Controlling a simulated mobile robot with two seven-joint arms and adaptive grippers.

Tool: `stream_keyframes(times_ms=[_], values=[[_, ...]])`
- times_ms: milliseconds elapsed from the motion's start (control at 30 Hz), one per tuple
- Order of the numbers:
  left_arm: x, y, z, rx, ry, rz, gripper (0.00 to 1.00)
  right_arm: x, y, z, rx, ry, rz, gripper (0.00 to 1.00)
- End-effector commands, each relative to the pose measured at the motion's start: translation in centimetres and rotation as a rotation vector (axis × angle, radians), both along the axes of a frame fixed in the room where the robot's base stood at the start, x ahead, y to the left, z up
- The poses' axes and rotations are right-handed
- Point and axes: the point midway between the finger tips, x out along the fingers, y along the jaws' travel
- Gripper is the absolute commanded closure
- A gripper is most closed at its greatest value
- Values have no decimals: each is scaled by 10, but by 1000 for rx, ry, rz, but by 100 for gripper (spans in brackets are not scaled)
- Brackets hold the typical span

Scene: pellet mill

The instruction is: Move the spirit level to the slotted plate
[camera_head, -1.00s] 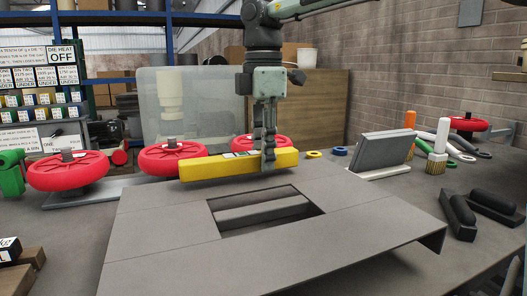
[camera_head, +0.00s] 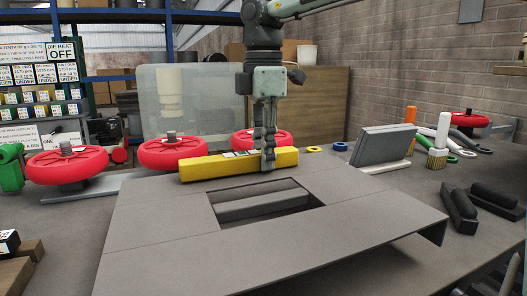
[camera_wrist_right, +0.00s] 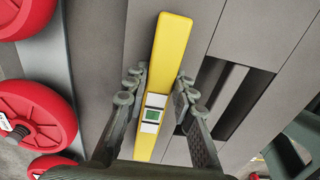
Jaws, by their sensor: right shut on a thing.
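The spirit level is a long yellow bar (camera_head: 215,168) with a small green display, which shows in the wrist view (camera_wrist_right: 152,114). My right gripper (camera_head: 268,163) is shut on it, with one finger on each side in the wrist view (camera_wrist_right: 158,85). The level lies roughly level along the back edge of the slotted plate (camera_head: 160,236), behind its rectangular opening. I cannot tell whether it touches the plate. The plate is a grey sheet with a raised front edge. The slot also shows right of the level in the wrist view. My left gripper is not in view.
Several red handwheels (camera_head: 66,163) stand behind and left of the plate. Yellow and blue rings lie near the level's right end. The plate's front is clear.

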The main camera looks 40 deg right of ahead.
Motion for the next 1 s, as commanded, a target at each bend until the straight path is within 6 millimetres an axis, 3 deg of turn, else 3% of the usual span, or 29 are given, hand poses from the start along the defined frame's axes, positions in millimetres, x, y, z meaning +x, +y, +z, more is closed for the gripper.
stream_keyframes(times_ms=[467,500,600,700,900,1000], values=[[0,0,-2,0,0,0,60,0,1,-2,1,0,0,100],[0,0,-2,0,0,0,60,0,1,-3,1,0,0,73],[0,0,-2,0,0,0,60,0,1,-3,1,0,0,60],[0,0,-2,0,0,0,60,0,0,-3,1,0,0,51],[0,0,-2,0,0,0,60,0,0,-4,0,2,0,50],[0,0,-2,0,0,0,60,0,0,-3,0,2,0,37]])
